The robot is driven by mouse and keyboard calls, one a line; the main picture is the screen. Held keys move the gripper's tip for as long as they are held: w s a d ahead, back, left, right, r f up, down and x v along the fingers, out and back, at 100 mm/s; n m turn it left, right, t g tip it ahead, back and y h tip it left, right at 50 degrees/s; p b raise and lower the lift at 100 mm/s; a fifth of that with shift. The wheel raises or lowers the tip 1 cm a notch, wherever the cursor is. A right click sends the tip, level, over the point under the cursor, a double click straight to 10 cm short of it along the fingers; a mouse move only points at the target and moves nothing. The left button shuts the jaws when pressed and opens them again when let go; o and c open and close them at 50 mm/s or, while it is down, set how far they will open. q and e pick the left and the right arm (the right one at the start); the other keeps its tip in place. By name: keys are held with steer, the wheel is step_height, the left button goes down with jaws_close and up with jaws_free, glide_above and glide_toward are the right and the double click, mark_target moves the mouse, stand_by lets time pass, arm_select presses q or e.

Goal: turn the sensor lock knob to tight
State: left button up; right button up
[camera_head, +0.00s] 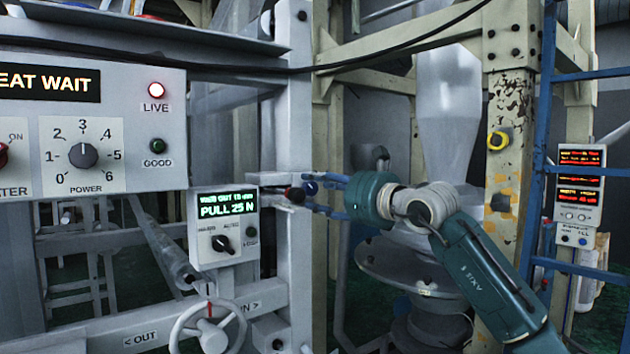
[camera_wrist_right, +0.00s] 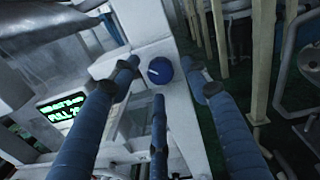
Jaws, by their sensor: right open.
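A round blue knob with a white line (camera_wrist_right: 160,71) sits on the pale machine frame in the right wrist view. It looks like the sensor lock knob, but I read no label on it. A blue round end, probably the same knob, shows in the head view (camera_head: 310,188). My right gripper (camera_head: 318,195) is open, with its blue fingers pointing left at the frame post. In the right wrist view its fingers (camera_wrist_right: 163,92) spread around the knob without visibly gripping it; whether any touches is unclear. My left gripper is out of view.
A small display box (camera_head: 223,225) reading "PULL 25 N" stands just left of the knob. A handwheel (camera_head: 208,328) is below it. A larger panel (camera_head: 120,125) with a power dial is upper left. A worn cream post (camera_head: 508,150) rises behind my right arm.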

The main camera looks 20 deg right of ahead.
steer(key=shift+x, duration=1.05)
steer(key=shift+d, duration=0.1)
steer(key=shift+c, duration=0.3)
steer(key=c, duration=1.1)
